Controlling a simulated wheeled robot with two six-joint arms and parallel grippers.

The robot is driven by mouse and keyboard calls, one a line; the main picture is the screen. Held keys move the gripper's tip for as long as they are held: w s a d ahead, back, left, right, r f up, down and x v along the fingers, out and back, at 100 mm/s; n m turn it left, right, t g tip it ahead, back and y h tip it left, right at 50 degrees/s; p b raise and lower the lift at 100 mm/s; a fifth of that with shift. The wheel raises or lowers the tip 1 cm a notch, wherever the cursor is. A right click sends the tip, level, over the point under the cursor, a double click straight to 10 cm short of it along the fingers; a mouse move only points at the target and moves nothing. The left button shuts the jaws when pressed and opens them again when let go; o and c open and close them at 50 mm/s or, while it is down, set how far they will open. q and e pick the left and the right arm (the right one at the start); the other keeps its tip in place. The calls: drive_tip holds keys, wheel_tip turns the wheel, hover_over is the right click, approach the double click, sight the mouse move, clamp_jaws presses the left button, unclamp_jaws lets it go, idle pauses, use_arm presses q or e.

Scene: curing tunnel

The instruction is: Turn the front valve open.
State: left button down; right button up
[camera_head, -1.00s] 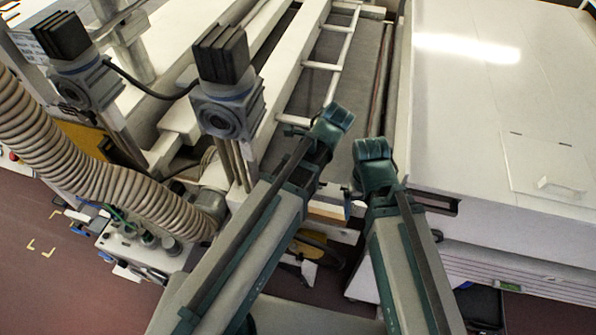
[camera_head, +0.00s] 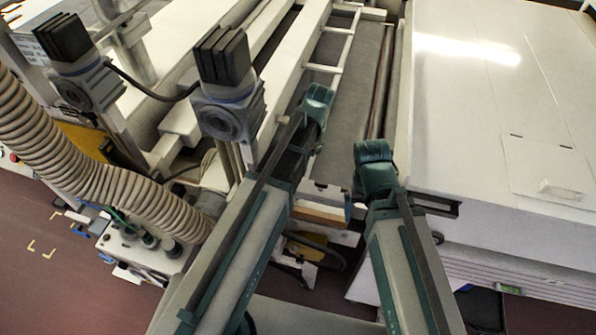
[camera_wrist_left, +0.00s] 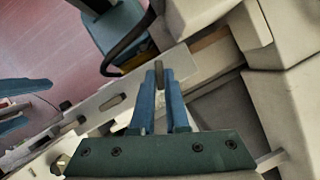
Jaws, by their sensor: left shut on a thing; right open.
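In the left wrist view, a small grey-brown bar (camera_wrist_left: 158,69) stands between the tips of my left gripper (camera_wrist_left: 160,82). It looks like a valve handle, and the blue fingers are shut on it. A similar short bar (camera_wrist_left: 113,101) lies to the left on a pale beam; I cannot tell for certain which is the front valve. In the head view my left wrist reaches over the machine's front, its fingertips hidden. My right wrist is to its right, fingers hidden there. The open, empty right gripper (camera_wrist_left: 22,106) shows at the left edge of the wrist view.
A ribbed hose (camera_head: 95,175) and two grey motor units (camera_head: 228,105) stand on the left. A large white housing (camera_head: 490,120) fills the right. A conveyor bed (camera_head: 350,95) runs between. Pale machine blocks (camera_wrist_left: 290,100) crowd the left gripper's right side.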

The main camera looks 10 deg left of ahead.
use_arm(q)
drive_tip(key=n+h, duration=0.1)
drive_tip(key=n, duration=0.3)
drive_tip(key=shift+w+a+n+h, duration=0.1)
drive_tip(key=shift+a+n+h, duration=0.1)
drive_tip(key=shift+n+h, duration=0.2)
idle(0.4)
drive_tip(key=c, duration=0.9)
unclamp_jaws()
drive_tip(key=shift+r, duration=0.1)
drive_tip(key=p+v, duration=0.8)
drive_tip(key=v, duration=0.1)
drive_tip(key=p+v, duration=0.4)
drive_tip(key=shift+w+r+p, duration=0.2)
drive_tip(key=shift+w+p, duration=0.2)
drive_tip(key=shift+w, duration=0.05)
drive_tip(key=shift+s+f+g, duration=0.1)
drive_tip(key=shift+g, duration=0.2)
